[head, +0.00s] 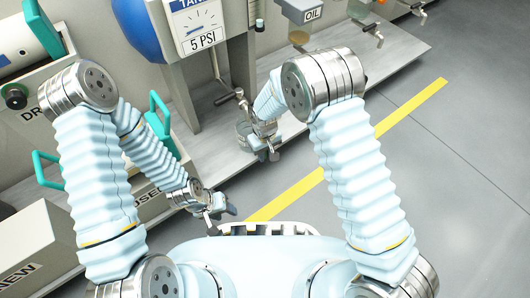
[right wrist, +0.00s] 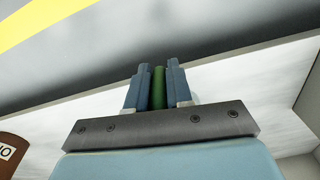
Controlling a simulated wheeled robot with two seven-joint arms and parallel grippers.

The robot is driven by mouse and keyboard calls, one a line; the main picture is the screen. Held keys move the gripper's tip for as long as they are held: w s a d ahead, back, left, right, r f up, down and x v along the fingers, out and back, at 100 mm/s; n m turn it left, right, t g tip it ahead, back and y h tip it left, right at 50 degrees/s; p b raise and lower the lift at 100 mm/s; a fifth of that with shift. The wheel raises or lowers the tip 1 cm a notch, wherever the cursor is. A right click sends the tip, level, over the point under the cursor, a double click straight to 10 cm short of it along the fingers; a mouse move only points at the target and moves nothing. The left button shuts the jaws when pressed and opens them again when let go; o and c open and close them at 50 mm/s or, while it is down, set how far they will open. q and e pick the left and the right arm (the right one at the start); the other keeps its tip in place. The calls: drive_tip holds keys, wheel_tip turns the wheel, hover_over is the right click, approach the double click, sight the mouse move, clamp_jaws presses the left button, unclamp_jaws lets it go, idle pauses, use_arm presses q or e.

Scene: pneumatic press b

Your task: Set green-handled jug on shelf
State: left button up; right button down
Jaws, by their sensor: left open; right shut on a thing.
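My right gripper (head: 270,152) is in the middle of the head view, over the light grey shelf (head: 330,108) below the gauge panel. In the right wrist view its two blue fingers (right wrist: 157,88) are shut on the green handle (right wrist: 158,90) of the jug. A grey, see-through jug body (head: 244,130) shows just left of the gripper in the head view, partly hidden by it. I cannot tell whether the jug touches the shelf. My left gripper (head: 220,212) is open and empty, low in the head view near my base.
A gauge panel marked 5 PSI (head: 202,32) and a blue tank (head: 138,28) stand behind the shelf. An oil dispenser (head: 305,12) hangs at the upper right. Teal-handled drawers are on the left. The grey floor with a yellow stripe (head: 415,103) is clear at right.

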drive_tip(key=shift+f, duration=0.3)
drive_tip(key=c, duration=0.9)
unclamp_jaws()
drive_tip(key=shift+c, duration=0.2)
wheel_tip(320, 180, up, 14)
drive_tip(key=p, duration=0.3)
drive_tip(key=shift+a+f, duration=0.1)
